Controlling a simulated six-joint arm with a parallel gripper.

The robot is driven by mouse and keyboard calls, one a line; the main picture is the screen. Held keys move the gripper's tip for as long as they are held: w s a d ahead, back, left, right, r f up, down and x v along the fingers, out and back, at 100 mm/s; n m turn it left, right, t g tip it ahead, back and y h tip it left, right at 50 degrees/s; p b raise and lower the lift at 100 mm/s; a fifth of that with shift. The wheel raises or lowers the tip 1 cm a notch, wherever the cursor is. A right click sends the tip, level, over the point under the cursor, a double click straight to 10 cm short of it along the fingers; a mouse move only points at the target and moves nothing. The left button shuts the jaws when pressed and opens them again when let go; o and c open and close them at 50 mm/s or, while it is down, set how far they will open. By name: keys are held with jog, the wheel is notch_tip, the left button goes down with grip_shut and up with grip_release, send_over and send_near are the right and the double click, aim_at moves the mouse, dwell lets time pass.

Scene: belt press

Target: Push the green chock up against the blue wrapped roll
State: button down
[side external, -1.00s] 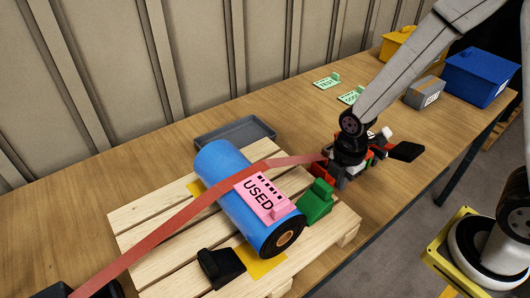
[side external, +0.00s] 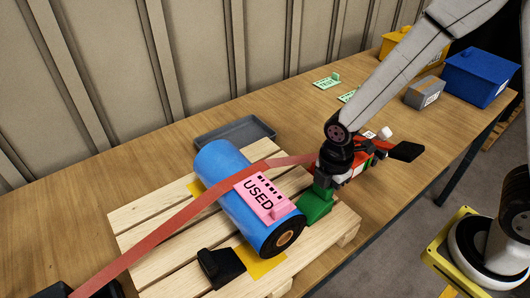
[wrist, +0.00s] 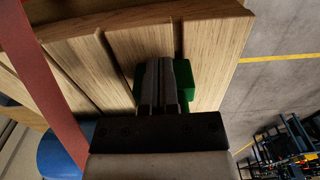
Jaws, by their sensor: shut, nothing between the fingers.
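The green chock (side external: 313,209) stands on the wooden pallet, close beside the right side of the blue wrapped roll (side external: 221,177). In the side view I cannot tell whether chock and roll touch. My gripper (side external: 322,188) is shut and empty, low against the chock's far right side. In the wrist view the shut fingers (wrist: 164,85) lie in front of the green chock (wrist: 184,82) and hide its middle. The blue roll (wrist: 58,157) shows at the lower left there. A pink tag (side external: 263,194) reading USED lies on the roll.
A red strap (side external: 182,215) runs over the roll towards the red buckle behind my gripper. A black chock (side external: 219,268) stands on the pallet (side external: 160,262) at the roll's near left. A grey tray (side external: 236,134) lies behind. Blue, grey and yellow boxes stand at the right back.

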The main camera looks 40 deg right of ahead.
aim_at(316, 198)
jog(key=shift+a, duration=2.7)
jog(key=shift+d, duration=0.15)
jog(key=shift+d, duration=0.6)
jog(key=d, duration=0.3)
jog(key=shift+a+r, duration=0.2)
jog(key=shift+r, duration=4.8)
jog(key=s+d+f+m+t, duration=0.1)
jog(key=d+m, duration=0.3)
jog(key=m, duration=0.5)
jog(key=s+d+f+m+t, duration=0.1)
jog(key=d+f+m, duration=0.1)
jog(key=d+m, duration=0.3)
jog(key=m, duration=0.4)
jog(key=shift+f+t, duration=0.3)
